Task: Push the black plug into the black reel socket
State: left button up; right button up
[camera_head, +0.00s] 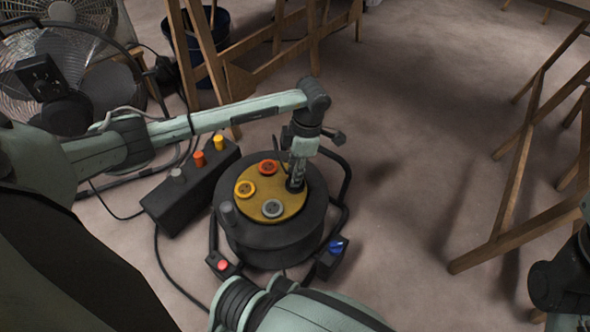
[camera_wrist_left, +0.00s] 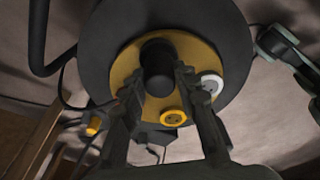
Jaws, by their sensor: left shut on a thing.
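My left gripper (camera_head: 296,178) reaches down to the right side of the cable reel's round yellow face (camera_head: 258,195). In the left wrist view its two fingers (camera_wrist_left: 160,85) are closed around the black plug (camera_wrist_left: 157,68), a dark cylinder standing over the yellow face. The black reel socket is hidden beneath the plug and fingers. I cannot tell whether the plug is seated or just above. The face also carries a red socket (camera_head: 268,167), a yellow socket (camera_head: 245,188) and a grey socket (camera_head: 272,208).
A dark box (camera_head: 190,190) with grey, orange and yellow plugs stands left of the reel. A black tubular frame with red (camera_head: 222,264) and blue (camera_head: 338,245) parts surrounds the reel. Wooden trestles (camera_head: 520,170) stand at right and back; a fan (camera_head: 60,45) is far left. Floor between is clear.

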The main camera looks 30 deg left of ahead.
pick_arm(q)
jog(key=shift+f+b, duration=0.35)
jog(key=shift+f, duration=0.2)
dwell(0.6)
jog(key=o, duration=1.1)
jog(key=shift+o, duration=0.2)
jog(key=shift+r, duration=0.1)
notch_tip(320, 180, up, 12)
jog(key=w+d, duration=0.1)
jog(key=shift+d, duration=0.25)
